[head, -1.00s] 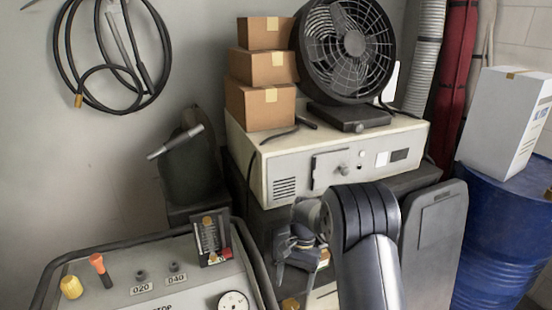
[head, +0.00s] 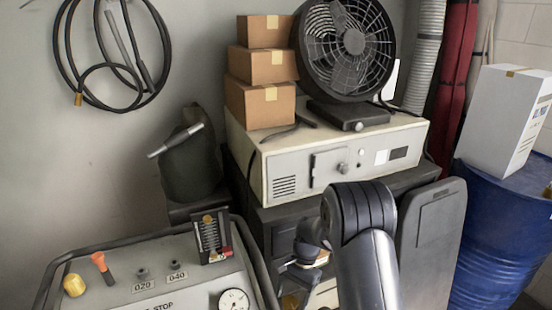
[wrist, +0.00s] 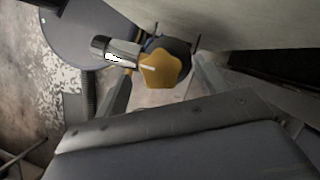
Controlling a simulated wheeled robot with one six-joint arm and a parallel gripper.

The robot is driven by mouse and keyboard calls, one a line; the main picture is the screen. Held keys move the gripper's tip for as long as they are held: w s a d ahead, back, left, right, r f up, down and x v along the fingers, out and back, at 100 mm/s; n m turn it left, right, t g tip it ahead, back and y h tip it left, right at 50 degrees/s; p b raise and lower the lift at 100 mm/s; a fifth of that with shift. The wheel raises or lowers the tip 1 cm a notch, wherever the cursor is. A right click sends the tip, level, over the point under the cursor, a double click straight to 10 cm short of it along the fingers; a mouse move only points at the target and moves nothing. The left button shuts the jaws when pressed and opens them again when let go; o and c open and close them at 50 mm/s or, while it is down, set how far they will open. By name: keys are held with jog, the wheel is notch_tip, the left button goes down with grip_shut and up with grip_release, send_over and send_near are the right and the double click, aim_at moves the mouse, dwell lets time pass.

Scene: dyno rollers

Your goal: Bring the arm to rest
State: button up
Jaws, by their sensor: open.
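My arm (head: 362,240) rises in front of the light grey cabinet in the head view, its bent joint uppermost. My wrist (head: 312,238) shows only partly behind it, and the fingertips are hard to make out there. In the wrist view my gripper (wrist: 162,65) is open, with a grey finger on each side. A yellow star-shaped knob (wrist: 160,70) beside a chrome cylinder (wrist: 115,50) appears between the fingers. I cannot tell how far beyond the fingertips the knob lies. Nothing is seen gripped.
A control console (head: 150,275) stands at the lower left. The cabinet (head: 345,165) bears stacked cardboard boxes (head: 262,67) and a black fan (head: 346,50). A blue drum (head: 500,240) with a white box (head: 503,120) stands at the right. A grey panel (head: 432,240) leans beside my arm.

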jog(key=m, duration=0.2)
jog(key=m+t+y+p, duration=0.1)
jog(key=m, duration=0.1)
jog(key=shift+s+d+r, duration=0.15)
jog(key=m+t, duration=0.1)
jog(key=m, duration=0.1)
jog(key=m+p, duration=0.1)
jog(key=m, duration=0.1)
jog(key=shift+s+t, duration=0.2)
jog(key=shift+t, duration=0.2)
jog(key=w+d+r+n, duration=0.1)
jog(key=d+r, duration=0.2)
jog(key=r, duration=0.6)
jog(key=shift+d+r+n+b, duration=0.15)
jog(key=shift+d+n+b, duration=0.05)
jog(key=shift+n+b, duration=0.25)
jog(key=shift+w, duration=0.1)
